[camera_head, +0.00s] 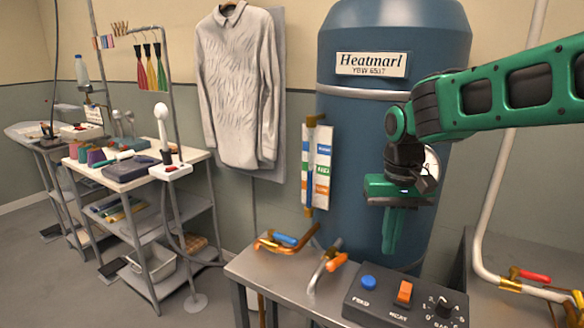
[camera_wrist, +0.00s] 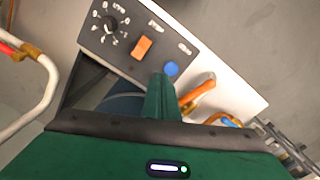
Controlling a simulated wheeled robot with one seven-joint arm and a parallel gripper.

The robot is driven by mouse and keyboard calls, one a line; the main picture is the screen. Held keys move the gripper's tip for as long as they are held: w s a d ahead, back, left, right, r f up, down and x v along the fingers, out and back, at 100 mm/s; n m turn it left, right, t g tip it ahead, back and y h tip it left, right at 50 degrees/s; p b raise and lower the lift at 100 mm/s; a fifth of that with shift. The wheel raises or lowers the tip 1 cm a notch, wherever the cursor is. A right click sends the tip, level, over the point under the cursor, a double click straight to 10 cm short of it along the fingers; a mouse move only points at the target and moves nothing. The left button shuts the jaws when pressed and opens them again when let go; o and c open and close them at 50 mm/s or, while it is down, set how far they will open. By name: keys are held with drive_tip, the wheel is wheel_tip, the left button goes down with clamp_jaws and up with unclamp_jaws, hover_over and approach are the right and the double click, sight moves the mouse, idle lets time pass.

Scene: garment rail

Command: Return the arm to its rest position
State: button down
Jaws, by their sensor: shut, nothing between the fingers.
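My green arm reaches in from the upper right in the head view. My gripper (camera_head: 392,248) points down in front of the blue tank, above the back of the control box (camera_head: 405,303). Its fingers are shut together with nothing between them. In the wrist view the closed green fingers (camera_wrist: 161,98) show at the middle, near the blue button (camera_wrist: 171,68). An orange switch (camera_wrist: 141,47) and a black dial (camera_wrist: 111,26) are also on the box face. I cannot tell the exact gap between fingertips and box.
A blue tank (camera_head: 370,155) stands behind my gripper. Valves with orange (camera_head: 337,262) and blue (camera_head: 285,240) handles are at the left of the grey bench (camera_head: 262,275). White pipe (camera_head: 490,215) runs at the right. A shirt (camera_head: 238,85) hangs on the wall.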

drive_tip(key=s+d+f+m, duration=0.2)
drive_tip(key=s+d, duration=0.5)
drive_tip(key=s, duration=0.4)
drive_tip(key=s+d+f+m, duration=0.2)
drive_tip(key=s+d+f, duration=0.2)
drive_tip(key=s+d, duration=0.4)
drive_tip(key=s, duration=0.2)
drive_tip(key=shift+s+m, duration=0.4)
drive_tip(key=shift+w, duration=0.1)
drive_tip(key=shift+w+f, duration=0.2)
drive_tip(key=shift+w, duration=0.3)
